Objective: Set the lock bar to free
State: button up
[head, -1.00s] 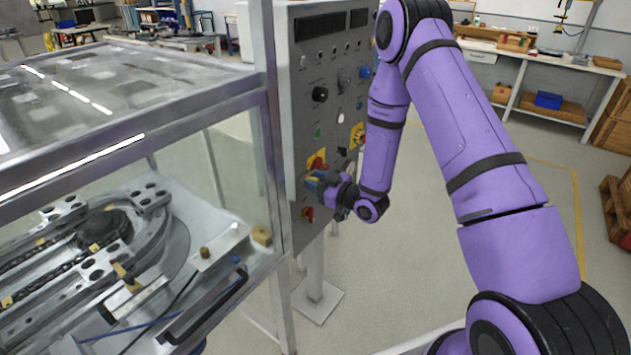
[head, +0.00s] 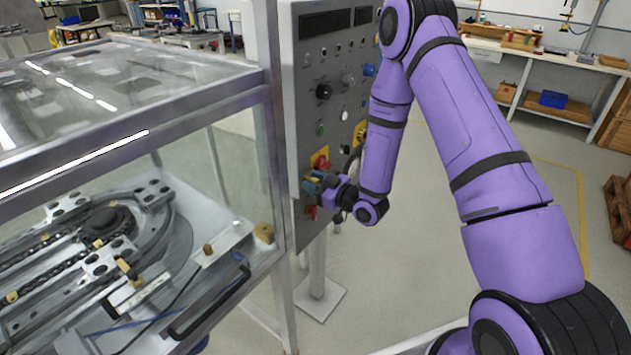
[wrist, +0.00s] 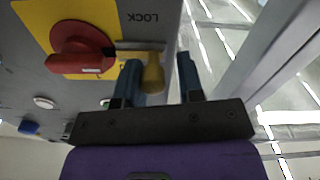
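The lock bar (wrist: 132,46) is a thin grey bar under the upside-down LOCK label in the wrist view, beside a red rotary knob (wrist: 82,50) on a yellow plate (wrist: 38,18). A brass-coloured grip (wrist: 152,74) sticks out from the bar's right end toward me. My gripper (wrist: 160,76) has its two blue fingers apart around the grip. The grip is close to the left finger, with a clear gap to the right finger; whether it touches is unclear. In the head view, my gripper (head: 312,183) is at the lower panel, just below the red knob (head: 320,162), hiding the bar.
The grey control panel (head: 310,100) carries several other knobs and buttons. A glass-walled enclosure (head: 225,180) with a metal frame stands close on the left, holding a chain track (head: 70,260). Open floor (head: 430,250) lies right of the panel, with a workbench (head: 560,65) behind.

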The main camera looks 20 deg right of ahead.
jog(key=v, duration=1.1)
jog(key=shift+w, duration=0.1)
dwell(0.5)
